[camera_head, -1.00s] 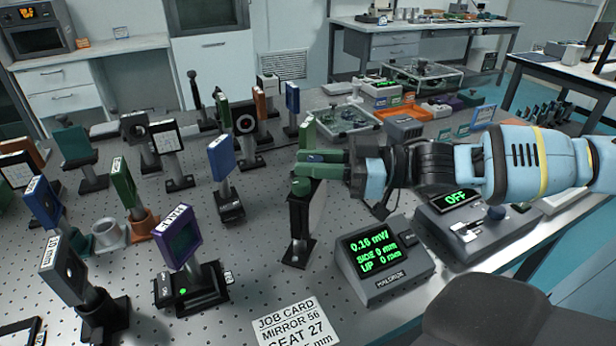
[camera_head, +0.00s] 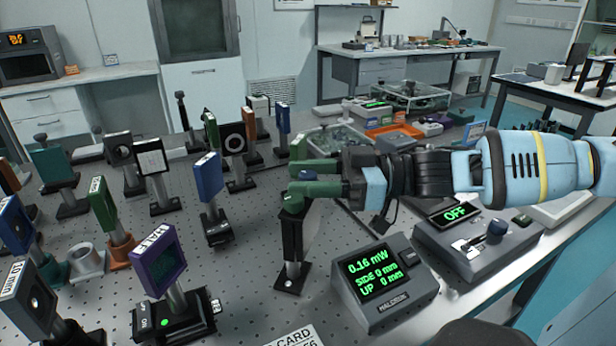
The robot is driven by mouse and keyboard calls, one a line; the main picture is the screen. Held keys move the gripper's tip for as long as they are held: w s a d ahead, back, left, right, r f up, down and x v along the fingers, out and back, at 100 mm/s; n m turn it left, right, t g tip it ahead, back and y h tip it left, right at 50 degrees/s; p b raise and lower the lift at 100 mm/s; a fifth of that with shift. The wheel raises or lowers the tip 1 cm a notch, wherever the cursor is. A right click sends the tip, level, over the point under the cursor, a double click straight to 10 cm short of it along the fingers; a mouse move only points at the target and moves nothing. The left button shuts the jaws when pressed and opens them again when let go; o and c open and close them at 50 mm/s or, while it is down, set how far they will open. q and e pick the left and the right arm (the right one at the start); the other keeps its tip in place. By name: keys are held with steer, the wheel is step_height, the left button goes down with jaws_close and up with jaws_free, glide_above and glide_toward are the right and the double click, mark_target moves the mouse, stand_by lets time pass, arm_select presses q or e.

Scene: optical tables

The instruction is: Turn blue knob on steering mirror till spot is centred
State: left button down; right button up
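My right gripper (camera_head: 308,178) comes in from the right. Its green fingers stand apart with a narrow gap at the top of a black post mount (camera_head: 291,240), and I make out nothing held between them. The fingers hide much of the mount's top, so I cannot make out the blue knob or the mirror face. The readout box (camera_head: 384,285) in front shows 0.16 mW, SIDE 0 mm and UP 0 mm in green. My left gripper is out of view.
A control box (camera_head: 478,245) reading OFF stands right of the readout. Several post-mounted optics crowd the left, including a blue plate (camera_head: 208,178) and a purple-framed one (camera_head: 158,262). A job card (camera_head: 293,338) lies at the front edge, partly cut off.

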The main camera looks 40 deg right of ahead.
steer(key=shift+s+d, duration=0.1)
steer(key=shift+s+d+r+p, duration=0.15)
steer(key=shift+s+d+p, duration=0.2)
steer(key=shift+p, duration=0.25)
steer(key=p+v, duration=0.1)
steer(key=v, duration=0.5)
steer(key=shift+s+d, duration=0.15)
steer(key=shift+d, duration=0.1)
